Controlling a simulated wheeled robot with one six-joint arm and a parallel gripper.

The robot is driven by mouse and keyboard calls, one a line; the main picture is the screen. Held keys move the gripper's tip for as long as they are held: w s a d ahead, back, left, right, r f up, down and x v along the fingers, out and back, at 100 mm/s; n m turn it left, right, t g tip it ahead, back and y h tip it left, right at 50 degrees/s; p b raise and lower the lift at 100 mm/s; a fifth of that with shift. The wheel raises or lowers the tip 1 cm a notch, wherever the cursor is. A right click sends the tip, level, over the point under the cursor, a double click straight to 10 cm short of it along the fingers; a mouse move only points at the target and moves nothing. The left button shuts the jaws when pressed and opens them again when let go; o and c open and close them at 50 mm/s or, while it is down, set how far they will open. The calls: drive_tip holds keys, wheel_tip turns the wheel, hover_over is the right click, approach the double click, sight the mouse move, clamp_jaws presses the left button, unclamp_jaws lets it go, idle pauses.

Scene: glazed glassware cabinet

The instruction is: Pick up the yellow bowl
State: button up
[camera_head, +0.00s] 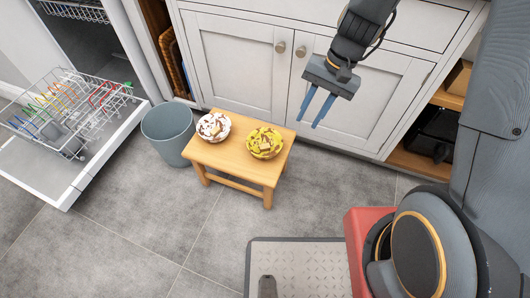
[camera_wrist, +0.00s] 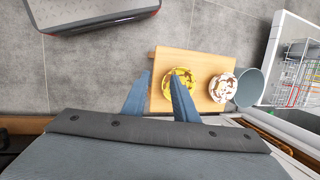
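The yellow bowl (camera_head: 264,143) sits on the right half of a small wooden stool (camera_head: 228,156) and holds brownish pieces. In the wrist view the yellow bowl (camera_wrist: 181,83) is on the stool (camera_wrist: 201,62), partly hidden behind one finger. My gripper (camera_head: 313,110) is open and empty, its two blue fingers apart. It is above and to the right of the bowl in the head view, not touching it. The fingers also show in the wrist view (camera_wrist: 157,92), with the bowl beyond them.
A white-and-brown patterned bowl (camera_head: 213,127) with pieces in it stands left of the yellow bowl. A grey bin (camera_head: 168,134) is beside the stool. An open dishwasher rack (camera_head: 70,115) is at left. White cabinet doors (camera_head: 235,58) are behind. Grey floor in front is clear.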

drive_tip(key=shift+w+a+f+m+y+b, duration=0.4)
drive_tip(key=shift+w+a+f+b, duration=1.2)
drive_tip(key=shift+f, duration=2.8)
drive_tip(key=shift+w+a+f+m+y+b, duration=0.2)
drive_tip(key=shift+w+a+f+m+b, duration=0.5)
drive_tip(key=shift+f+b, duration=2.75)
drive_tip(key=shift+w+a+f+m+y+b, duration=0.25)
drive_tip(key=shift+w+a+f+b, duration=0.95)
drive_tip(key=shift+f, duration=4.2)
drive_tip(key=shift+s+a, duration=0.35)
drive_tip(key=shift+s, duration=0.1)
clamp_jaws()
